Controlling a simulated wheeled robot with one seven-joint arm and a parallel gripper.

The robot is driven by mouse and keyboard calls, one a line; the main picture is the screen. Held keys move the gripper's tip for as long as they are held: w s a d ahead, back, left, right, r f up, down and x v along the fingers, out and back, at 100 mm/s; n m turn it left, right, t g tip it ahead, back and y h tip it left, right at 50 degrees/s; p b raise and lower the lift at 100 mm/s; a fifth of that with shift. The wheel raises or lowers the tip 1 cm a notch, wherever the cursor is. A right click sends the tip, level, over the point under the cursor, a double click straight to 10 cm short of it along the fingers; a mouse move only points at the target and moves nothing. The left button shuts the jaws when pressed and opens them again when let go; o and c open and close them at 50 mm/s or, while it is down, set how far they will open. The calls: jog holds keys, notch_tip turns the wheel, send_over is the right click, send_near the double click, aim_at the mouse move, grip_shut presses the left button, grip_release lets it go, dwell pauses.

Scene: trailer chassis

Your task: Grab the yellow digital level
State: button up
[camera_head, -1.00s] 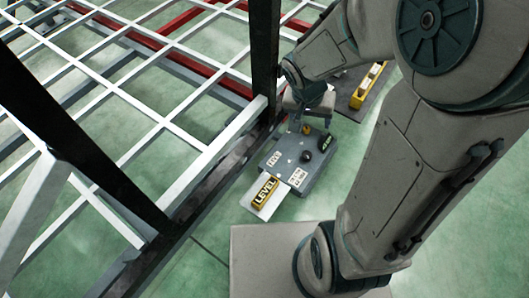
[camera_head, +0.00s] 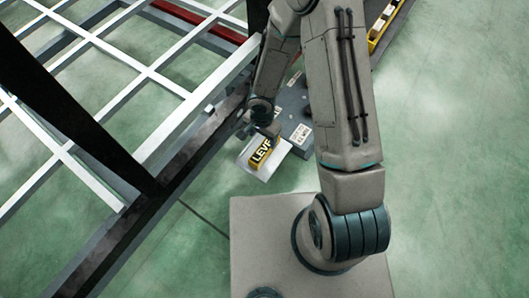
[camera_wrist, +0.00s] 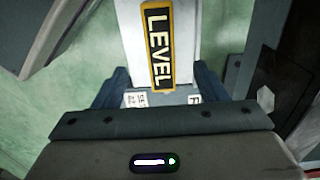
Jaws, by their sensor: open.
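The yellow digital level (camera_head: 262,151) bears a black face with the word LEVEL. In the wrist view the level (camera_wrist: 160,45) stands lengthwise in the upper middle, label facing me. My gripper (camera_wrist: 160,86) is open and empty there, one dark finger on each side of the level's near end. In the head view my gripper is mostly hidden behind my wrist. I cannot tell how far the fingertips are above the level.
A grey box (camera_head: 298,133) with small labels adjoins the plate, partly behind my arm. The dark trailer beam (camera_head: 185,185) and white grating (camera_head: 100,45) lie close on the left. Another yellow item (camera_head: 382,25) lies on a dark strip at the upper right. Green floor is clear at right.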

aim_at(265, 148)
notch_tip(265, 148, down, 6)
jog(key=shift+f+b, duration=0.1)
jog(key=shift+b, duration=1.1)
jog(key=f, duration=0.1)
jog(key=f+b, duration=0.1)
jog(key=w+f, duration=0.1)
jog(key=f, duration=0.1)
jog(key=shift+d+b, duration=0.3)
jog(key=shift+d, duration=0.1)
jog(key=shift+f+b, duration=0.3)
jog(key=shift+f, duration=0.25)
jog(key=c, duration=1.3)
